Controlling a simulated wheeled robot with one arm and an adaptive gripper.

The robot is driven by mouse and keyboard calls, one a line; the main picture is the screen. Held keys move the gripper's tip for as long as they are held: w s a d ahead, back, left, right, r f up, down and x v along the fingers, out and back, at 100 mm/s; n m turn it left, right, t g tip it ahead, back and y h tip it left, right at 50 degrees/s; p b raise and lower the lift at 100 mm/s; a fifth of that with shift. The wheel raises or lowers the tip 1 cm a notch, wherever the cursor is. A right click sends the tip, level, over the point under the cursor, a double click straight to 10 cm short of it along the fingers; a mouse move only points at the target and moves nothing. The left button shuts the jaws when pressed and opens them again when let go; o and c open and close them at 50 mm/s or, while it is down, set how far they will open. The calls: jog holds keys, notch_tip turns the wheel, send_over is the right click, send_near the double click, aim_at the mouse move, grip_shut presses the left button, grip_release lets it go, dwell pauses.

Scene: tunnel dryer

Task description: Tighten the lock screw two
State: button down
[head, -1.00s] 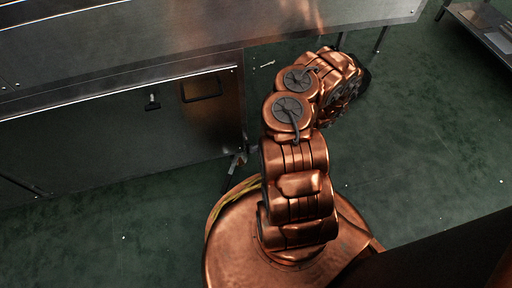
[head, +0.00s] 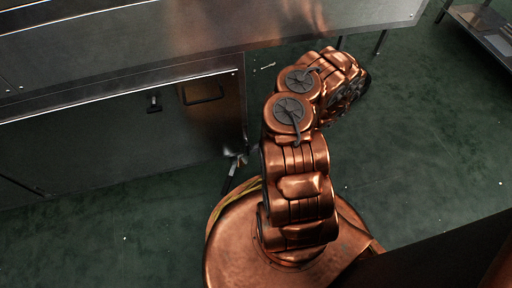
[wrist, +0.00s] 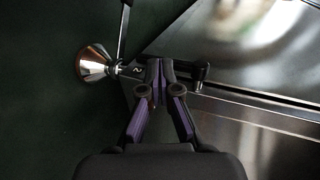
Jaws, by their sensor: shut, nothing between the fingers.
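In the wrist view, a dark bar marked "2" (wrist: 137,71), apparently lock screw two, runs sideways beside the machine corner. In the head view, my gripper is largely hidden behind my arm.
The steel dryer body (head: 110,135) fills the left of the head view, with a black latch (head: 153,103) on its panel. A metal leg (head: 235,170) stands close to my base. A steel bench (head: 485,30) is at top right. Open green floor (head: 440,130) lies to the right.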

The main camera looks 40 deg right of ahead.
jog(key=s+d+p, duration=0.1)
jog(key=s+d, duration=0.4)
jog(key=d, duration=0.7)
jog(key=shift+s+d, duration=0.2)
jog(key=shift+d, duration=0.15)
jog(key=shift+s+f, duration=0.1)
